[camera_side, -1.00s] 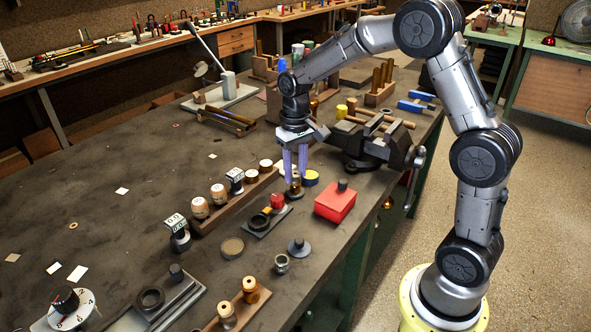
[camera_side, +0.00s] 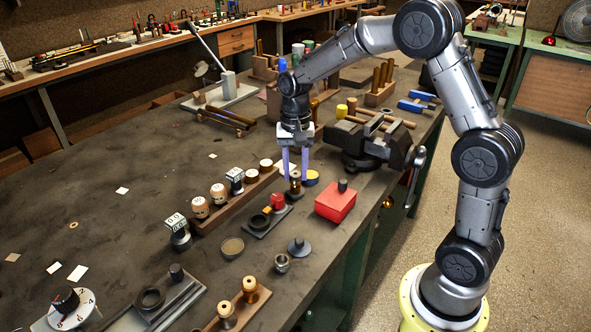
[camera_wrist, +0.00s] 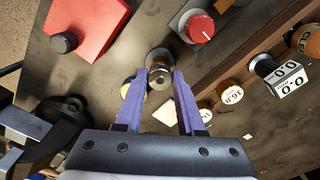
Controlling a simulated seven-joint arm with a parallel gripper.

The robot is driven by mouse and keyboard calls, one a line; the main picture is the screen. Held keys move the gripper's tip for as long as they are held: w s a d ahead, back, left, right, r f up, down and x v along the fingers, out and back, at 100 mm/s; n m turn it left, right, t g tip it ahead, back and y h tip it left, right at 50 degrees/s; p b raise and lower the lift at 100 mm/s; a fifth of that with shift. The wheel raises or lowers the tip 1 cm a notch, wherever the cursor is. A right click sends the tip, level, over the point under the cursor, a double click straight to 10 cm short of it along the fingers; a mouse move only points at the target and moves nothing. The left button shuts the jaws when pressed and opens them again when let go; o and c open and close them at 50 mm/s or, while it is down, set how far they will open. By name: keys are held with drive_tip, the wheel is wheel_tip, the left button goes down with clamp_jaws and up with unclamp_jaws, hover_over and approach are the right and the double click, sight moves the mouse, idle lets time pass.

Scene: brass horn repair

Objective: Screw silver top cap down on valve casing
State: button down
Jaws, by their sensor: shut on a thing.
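My gripper (camera_side: 294,178) points straight down with its two purple fingers over a small round upright part near the right edge of the bench. In the wrist view the fingertips (camera_wrist: 161,75) are shut on the sides of a small silver-grey round cap (camera_wrist: 160,78). Beneath it stands the dark, brassy valve casing (camera_side: 294,190), low between the fingers in the side view. The cap appears to sit on top of the casing. The seam between them is too small to see, so I cannot tell how far the threads are engaged.
A red box with a dark knob (camera_side: 336,206) stands close on the right. A bench vise (camera_side: 372,145) is behind it. A wooden rack (camera_side: 235,206) with round-topped pieces and a small tray with a red knob (camera_side: 277,202) lie at left.

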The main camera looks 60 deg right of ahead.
drive_tip(key=m, duration=0.4)
idle(0.4)
drive_tip(key=shift+m, duration=0.3)
drive_tip(key=m, duration=0.3)
drive_tip(key=shift+m, duration=0.3)
drive_tip(key=shift+c, duration=2.2)
unclamp_jaws()
drive_tip(key=shift+o, duration=0.3)
drive_tip(key=shift+o, duration=0.5)
